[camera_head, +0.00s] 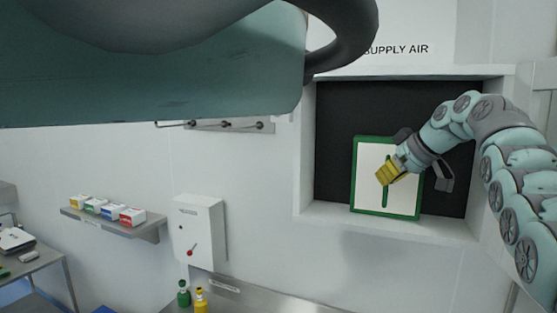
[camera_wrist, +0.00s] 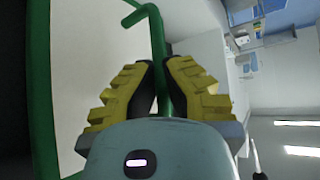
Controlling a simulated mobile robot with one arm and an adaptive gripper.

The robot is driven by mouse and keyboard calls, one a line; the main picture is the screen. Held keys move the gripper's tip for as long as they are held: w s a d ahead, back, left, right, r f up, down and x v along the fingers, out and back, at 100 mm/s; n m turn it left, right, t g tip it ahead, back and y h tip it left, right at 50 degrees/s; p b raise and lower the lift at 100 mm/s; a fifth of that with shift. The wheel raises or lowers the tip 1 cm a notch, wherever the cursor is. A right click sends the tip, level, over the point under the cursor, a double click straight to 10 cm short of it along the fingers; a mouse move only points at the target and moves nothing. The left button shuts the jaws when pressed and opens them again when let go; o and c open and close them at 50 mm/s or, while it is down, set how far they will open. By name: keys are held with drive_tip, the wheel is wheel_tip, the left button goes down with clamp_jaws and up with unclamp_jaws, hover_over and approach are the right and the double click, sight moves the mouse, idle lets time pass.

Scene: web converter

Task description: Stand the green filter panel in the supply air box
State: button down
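The green filter panel (camera_head: 368,170) has a white face, a green frame and a green bar handle. In the head view it is upright with a slight tilt, in front of the dark opening of the supply air box (camera_head: 335,110). Its lower edge overlaps the box's bottom ledge; I cannot tell whether it touches. My gripper (camera_head: 383,177) is at the handle, its yellow fingers hiding part of it. In the wrist view, the fingers (camera_wrist: 163,66) close on either side of the handle (camera_wrist: 157,38), and the panel's white face (camera_wrist: 95,60) fills the left.
The white box frame (camera_head: 306,150) surrounds the opening, under a "SUPPLY AIR" label. A hook rail (camera_head: 228,125), a shelf of small boxes (camera_head: 110,220) and a white wall cabinet (camera_head: 200,232) are to the left. Green and yellow bottles (camera_head: 201,300) stand below.

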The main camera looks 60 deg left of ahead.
drive_tip(key=c, duration=1.1)
unclamp_jaws()
drive_tip(key=shift+c, duration=0.2)
drive_tip(key=shift+r, duration=0.1)
drive_tip(key=b+v, duration=0.3)
drive_tip(key=v, duration=0.4)
drive_tip(key=shift+r, duration=0.25)
drive_tip(key=shift+d, duration=0.2)
